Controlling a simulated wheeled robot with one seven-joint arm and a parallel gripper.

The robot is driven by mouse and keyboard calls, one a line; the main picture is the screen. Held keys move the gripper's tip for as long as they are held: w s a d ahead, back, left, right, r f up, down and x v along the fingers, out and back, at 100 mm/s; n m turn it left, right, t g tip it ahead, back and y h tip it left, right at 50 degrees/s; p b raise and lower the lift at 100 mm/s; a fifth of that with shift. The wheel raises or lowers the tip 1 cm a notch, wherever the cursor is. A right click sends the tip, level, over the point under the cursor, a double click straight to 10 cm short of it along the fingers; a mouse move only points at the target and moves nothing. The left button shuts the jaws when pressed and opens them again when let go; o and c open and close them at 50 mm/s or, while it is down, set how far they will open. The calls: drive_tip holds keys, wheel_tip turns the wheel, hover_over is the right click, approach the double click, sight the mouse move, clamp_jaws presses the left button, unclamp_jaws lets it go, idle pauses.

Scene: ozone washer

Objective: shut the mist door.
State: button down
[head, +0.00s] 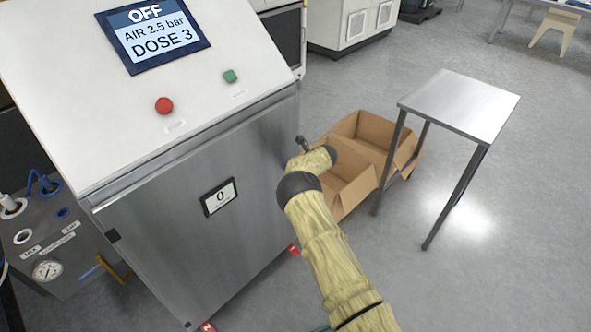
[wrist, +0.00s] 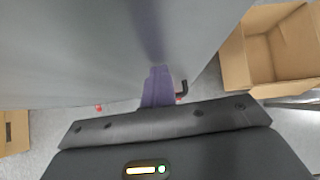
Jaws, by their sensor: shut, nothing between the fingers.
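The mist door appears to be the brushed steel front panel (head: 160,235) of the washer cabinet, with a small "0" label on it. It lies close along the cabinet front; I cannot tell whether it is fully closed.
The sloped console (head: 185,75) has a screen reading OFF and red and green buttons. Open cardboard boxes (head: 372,130) stand on the floor right of the cabinet, beside a small steel table (head: 462,105). A grey unit with a gauge (head: 60,250) stands at left.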

drive_tip(key=shift+w+a+r, duration=0.3)
drive_tip(key=shift+a+r, duration=0.35)
drive_tip(key=shift+a, duration=0.15)
drive_tip(key=s+d+r+p, duration=0.2)
drive_tip(key=s+d+r, duration=0.3)
drive_tip(key=s+d, duration=0.3)
drive_tip(key=shift+d+r, duration=0.4)
drive_tip(key=shift+d, duration=0.4)
